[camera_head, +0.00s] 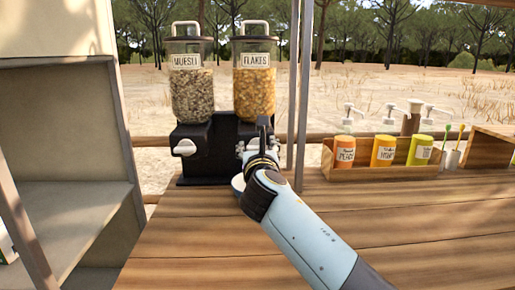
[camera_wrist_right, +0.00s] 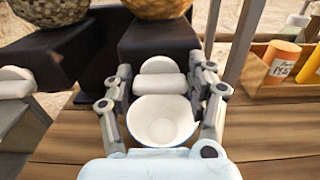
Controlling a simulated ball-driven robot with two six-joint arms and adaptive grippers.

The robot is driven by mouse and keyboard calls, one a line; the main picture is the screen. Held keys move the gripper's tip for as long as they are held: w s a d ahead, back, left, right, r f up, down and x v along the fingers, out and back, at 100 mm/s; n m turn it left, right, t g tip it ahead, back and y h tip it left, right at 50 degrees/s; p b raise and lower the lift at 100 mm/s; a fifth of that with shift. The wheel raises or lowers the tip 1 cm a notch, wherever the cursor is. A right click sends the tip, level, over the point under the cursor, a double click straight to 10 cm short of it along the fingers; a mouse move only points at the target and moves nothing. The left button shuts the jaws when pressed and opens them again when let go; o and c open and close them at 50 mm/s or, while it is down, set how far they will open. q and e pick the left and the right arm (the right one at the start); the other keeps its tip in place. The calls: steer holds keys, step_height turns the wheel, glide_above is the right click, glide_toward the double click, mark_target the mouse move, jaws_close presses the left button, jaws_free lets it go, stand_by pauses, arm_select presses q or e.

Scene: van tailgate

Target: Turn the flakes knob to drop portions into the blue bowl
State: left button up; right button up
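The flakes dispenser (camera_head: 254,88) is a clear jar of orange flakes on a black stand, labelled FLAKES. Its white knob (camera_wrist_right: 160,80) is on the stand's front below the jar and is mostly hidden by my right gripper in the head view. My right gripper (camera_head: 252,148) is at the knob. In the right wrist view its two fingers (camera_wrist_right: 162,85) stand apart on either side of the knob; I cannot tell whether they touch it. The bowl (camera_wrist_right: 162,120) stands below the knob, its inside pale and empty-looking; only its edge (camera_head: 238,185) shows in the head view. My left gripper is not in view.
A muesli dispenser (camera_head: 192,90) with its own white knob (camera_head: 184,147) stands just left. The wooden counter (camera_head: 190,240) in front is clear.

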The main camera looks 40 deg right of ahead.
steer(key=c, duration=0.7)
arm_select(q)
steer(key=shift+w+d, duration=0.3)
arm_select(e)
steer(key=shift+c, duration=0.2)
steer(key=shift+m, duration=0.5)
steer(key=m, duration=0.4)
steer(key=shift+f+m+b, duration=0.1)
steer(key=shift+m+b, duration=0.2)
steer(key=shift+b, duration=0.1)
steer(key=m, duration=0.2)
steer(key=shift+m+b, duration=0.35)
steer(key=shift+m, duration=0.05)
steer(key=m+b, duration=0.1)
steer(key=m, duration=0.2)
steer(key=shift+f+m, duration=0.1)
steer(key=shift+m, duration=0.3)
arm_select(q)
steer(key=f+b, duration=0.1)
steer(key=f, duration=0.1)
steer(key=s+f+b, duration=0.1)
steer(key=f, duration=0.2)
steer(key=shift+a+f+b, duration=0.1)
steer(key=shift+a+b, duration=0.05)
steer(key=shift+b, duration=0.2)
arm_select(e)
steer(key=m, duration=0.5)
steer(key=shift+m, duration=0.3)
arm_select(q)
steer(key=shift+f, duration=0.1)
